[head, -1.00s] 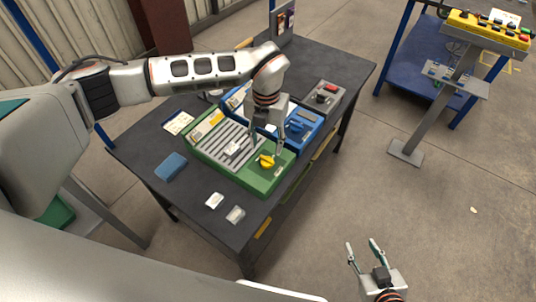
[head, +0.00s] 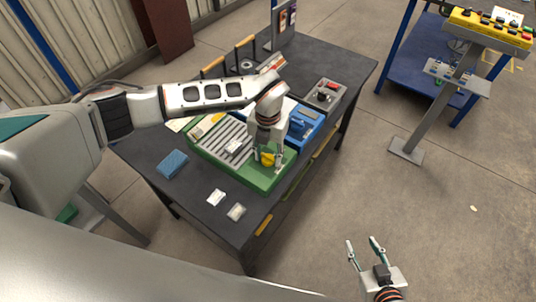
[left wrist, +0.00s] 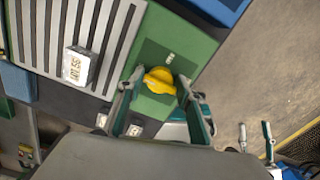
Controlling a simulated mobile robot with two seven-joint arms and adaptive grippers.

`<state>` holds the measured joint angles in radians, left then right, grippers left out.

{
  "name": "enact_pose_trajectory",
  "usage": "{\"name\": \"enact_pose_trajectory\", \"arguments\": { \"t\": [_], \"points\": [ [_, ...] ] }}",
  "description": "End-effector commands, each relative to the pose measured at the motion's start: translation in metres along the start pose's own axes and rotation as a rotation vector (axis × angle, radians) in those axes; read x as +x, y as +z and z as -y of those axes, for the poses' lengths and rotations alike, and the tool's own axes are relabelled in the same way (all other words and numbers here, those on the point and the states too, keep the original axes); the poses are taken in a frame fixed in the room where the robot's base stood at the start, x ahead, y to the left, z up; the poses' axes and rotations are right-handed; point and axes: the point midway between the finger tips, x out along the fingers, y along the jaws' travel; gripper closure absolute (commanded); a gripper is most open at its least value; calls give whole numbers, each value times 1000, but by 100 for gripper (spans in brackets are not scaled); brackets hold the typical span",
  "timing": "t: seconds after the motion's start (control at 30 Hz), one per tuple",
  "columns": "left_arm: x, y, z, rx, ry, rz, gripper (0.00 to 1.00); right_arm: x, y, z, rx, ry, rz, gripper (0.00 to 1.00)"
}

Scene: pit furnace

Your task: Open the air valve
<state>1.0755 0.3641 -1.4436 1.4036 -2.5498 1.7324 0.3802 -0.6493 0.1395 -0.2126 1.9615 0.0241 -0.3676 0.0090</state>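The air valve is a yellow knob (head: 267,159) on the front right part of a green panel (head: 252,181) on the dark table. In the left wrist view the yellow knob (left wrist: 160,80) lies between the fingers of my left gripper (left wrist: 161,90), with a gap showing on each side. In the head view my left gripper (head: 269,161) points down over the knob and partly hides it. My right gripper (head: 364,249) is open and empty, over the floor at the lower right, away from the table.
A white labelled block (left wrist: 77,65) sits on the green panel's slatted part. A blue panel (head: 305,125) adjoins behind. A blue block (head: 172,163) and two small white pieces (head: 216,197) lie on the dark table (head: 190,203). A grey box with a red button (head: 324,95) stands at the right.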

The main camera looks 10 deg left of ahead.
Motion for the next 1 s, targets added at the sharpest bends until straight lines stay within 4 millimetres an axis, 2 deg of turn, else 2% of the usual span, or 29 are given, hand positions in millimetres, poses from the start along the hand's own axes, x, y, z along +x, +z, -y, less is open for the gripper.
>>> {"name": "enact_pose_trajectory", "arguments": {
  "t": [0.27, 0.47, 1.0],
  "points": [
    [0, 0, 0, 18, 0, 0, 86, 0, 0, 0, 0, 0, 0, 60],
    [0, 0, 0, 94, 1, 0, 86, 1, 1, 0, 0, 0, 0, 60],
    [0, 0, 0, 566, 2, 0, 86, 4, 6, 1, 0, 0, 0, 60]
  ]
}}
